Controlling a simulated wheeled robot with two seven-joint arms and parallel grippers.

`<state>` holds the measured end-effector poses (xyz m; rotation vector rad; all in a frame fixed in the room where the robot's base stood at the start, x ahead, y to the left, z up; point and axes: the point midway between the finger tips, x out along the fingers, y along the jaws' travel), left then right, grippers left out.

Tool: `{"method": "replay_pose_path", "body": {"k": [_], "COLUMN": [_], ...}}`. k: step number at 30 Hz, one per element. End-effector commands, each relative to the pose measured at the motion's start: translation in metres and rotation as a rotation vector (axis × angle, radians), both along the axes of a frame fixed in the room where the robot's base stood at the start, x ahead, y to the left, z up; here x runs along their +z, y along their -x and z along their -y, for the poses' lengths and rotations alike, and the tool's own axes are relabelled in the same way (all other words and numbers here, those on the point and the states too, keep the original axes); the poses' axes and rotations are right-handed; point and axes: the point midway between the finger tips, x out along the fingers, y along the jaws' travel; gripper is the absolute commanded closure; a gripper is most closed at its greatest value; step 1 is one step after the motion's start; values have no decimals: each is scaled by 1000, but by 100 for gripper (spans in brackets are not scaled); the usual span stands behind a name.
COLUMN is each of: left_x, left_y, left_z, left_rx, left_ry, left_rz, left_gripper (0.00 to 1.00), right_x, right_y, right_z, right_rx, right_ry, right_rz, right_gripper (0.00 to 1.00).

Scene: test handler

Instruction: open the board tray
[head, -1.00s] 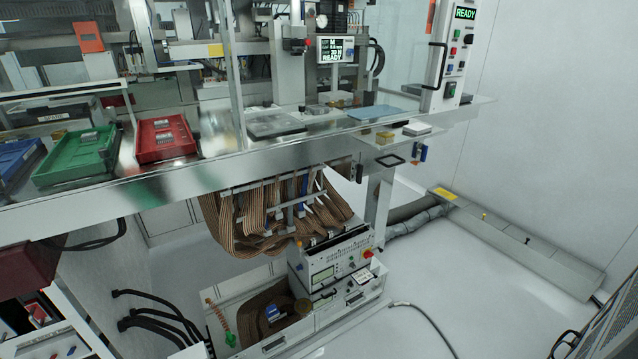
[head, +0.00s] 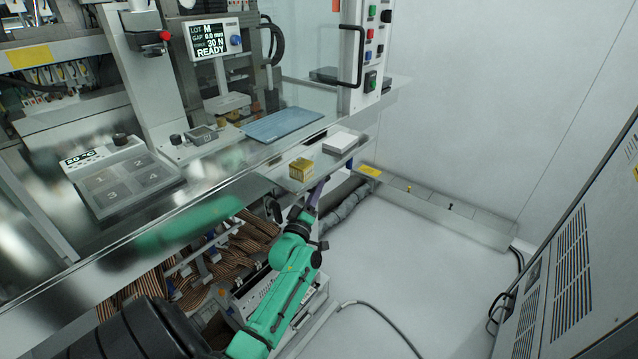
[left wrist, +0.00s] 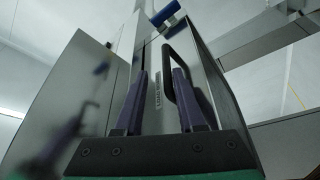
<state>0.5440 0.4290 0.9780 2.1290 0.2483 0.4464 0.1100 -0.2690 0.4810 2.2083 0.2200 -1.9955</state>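The board tray's front panel (left wrist: 205,62) fills the middle of the left wrist view, with a small label I cannot read. A black bar handle (left wrist: 168,62) stands on it, its lower part beside or behind my right-hand finger. My left gripper (left wrist: 160,105) points at the panel with its two purple fingers apart and nothing visibly clamped between them. In the head view, my left gripper (head: 318,190) is under the bench's front edge, just below a small brass block (head: 301,169). The handle is hidden or too small to tell there. My right gripper is not in view.
A white box (head: 341,141) lies near the brass block, and a blue plate (head: 284,126) lies on the bench. Ribbon cables (head: 150,284) hang below it. A low floor duct (head: 440,204) and a grey cabinet (head: 575,250) stand to the right.

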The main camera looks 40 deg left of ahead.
Motion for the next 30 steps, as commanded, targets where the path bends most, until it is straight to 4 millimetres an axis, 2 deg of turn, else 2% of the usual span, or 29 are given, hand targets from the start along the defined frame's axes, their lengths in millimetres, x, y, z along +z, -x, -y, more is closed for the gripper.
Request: {"method": "replay_pose_path", "body": {"k": [1, 4, 12, 15, 30], "left_x": [8, 10, 8, 8, 8], "left_y": [-10, -20, -23, -23, -23], "left_z": [-2, -5, -6, -6, -6], "left_rx": [-3, -3, -3, -4, -4], "left_ry": [-7, -7, -5, -5, -4], "left_rz": [10, 8, 5, 4, 4], "left_gripper": [73, 73, 73, 100, 100], "right_x": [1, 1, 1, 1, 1], "right_y": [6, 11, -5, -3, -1], "right_z": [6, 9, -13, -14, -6], "right_rx": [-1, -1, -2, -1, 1], "right_ry": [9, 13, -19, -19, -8], "right_rz": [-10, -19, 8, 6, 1], "right_gripper": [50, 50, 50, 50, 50]}}
